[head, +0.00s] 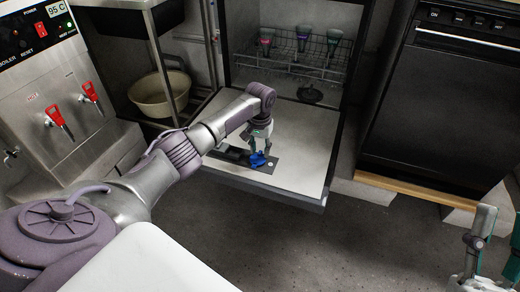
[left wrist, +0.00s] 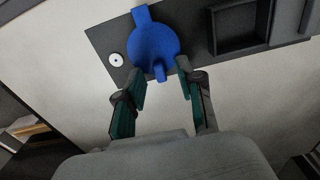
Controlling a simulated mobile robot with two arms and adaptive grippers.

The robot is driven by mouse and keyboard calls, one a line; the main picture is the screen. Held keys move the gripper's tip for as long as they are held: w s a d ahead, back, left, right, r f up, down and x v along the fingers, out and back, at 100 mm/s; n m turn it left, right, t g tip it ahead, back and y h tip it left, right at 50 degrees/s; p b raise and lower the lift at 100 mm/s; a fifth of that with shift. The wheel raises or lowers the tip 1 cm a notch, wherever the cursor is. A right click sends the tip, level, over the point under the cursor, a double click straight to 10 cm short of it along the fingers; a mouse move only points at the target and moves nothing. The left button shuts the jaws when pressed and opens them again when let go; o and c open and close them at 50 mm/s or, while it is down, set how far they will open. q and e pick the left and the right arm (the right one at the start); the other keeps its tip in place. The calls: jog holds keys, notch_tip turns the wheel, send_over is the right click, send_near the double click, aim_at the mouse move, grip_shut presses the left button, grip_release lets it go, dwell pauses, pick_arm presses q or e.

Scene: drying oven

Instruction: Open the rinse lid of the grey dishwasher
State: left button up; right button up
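The blue round rinse lid (head: 258,160) sits in the dark panel on the lowered door of the grey dishwasher (head: 297,120). In the left wrist view the lid (left wrist: 153,42) looks closed and has a small raised tab (left wrist: 159,72) at its near edge. My left gripper (head: 262,143) is over the lid. In the left wrist view its fingertips (left wrist: 162,80) are apart on either side of the tab, with visible gaps. My right gripper (head: 494,235) is at the lower right, fingers apart and empty, away from the dishwasher.
A rack (head: 300,55) with several glasses or utensils stands inside the dishwasher. A boiler (head: 65,100) with red taps is at the left, a beige basin (head: 158,95) behind it. A black appliance (head: 440,110) is at the right. The floor (head: 370,240) before the door is clear.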

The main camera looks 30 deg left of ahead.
pick_arm(q)
grip_shut()
